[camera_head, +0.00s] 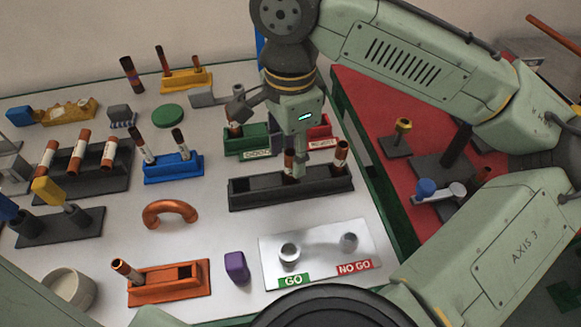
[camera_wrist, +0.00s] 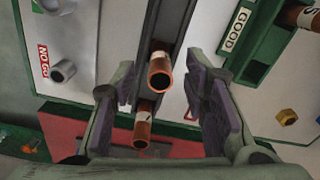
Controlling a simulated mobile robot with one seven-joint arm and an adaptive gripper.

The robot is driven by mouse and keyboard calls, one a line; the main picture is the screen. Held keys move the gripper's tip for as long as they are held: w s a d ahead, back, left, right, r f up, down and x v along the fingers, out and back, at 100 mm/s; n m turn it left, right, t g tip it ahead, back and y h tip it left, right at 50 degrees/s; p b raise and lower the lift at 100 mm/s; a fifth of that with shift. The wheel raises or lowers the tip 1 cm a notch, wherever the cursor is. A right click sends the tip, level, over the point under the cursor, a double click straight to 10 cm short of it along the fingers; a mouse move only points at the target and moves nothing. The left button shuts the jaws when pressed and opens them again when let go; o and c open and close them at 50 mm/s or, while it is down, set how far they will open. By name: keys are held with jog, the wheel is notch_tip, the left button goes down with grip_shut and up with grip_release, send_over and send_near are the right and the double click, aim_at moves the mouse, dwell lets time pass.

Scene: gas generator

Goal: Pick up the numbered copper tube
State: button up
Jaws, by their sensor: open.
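Two copper tubes with white labels stand in the long black rack (camera_head: 250,196). The nearer-to-centre tube (camera_head: 289,161) is partly hidden by my gripper (camera_head: 285,148), and the other tube (camera_head: 341,154) stands near the rack's right end. In the wrist view my gripper (camera_wrist: 160,84) is open, with one finger on each side of the rack's line. One tube (camera_wrist: 160,72) shows between the fingertips with a gap on both sides. The second tube (camera_wrist: 143,132) shows lower, closer to the palm. The label marks are too small to read.
A green GOOD bin (camera_head: 246,140) and a red bin (camera_head: 320,128) stand just behind the rack. A GO / NO GO gauge plate (camera_head: 325,262) lies in front. A blue rack (camera_head: 174,169) with tubes stands left. A red surface (camera_head: 380,110) lies right.

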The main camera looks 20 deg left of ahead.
jog(key=shift+f, duration=0.75)
jog(key=shift+c, duration=0.3)
grip_shut()
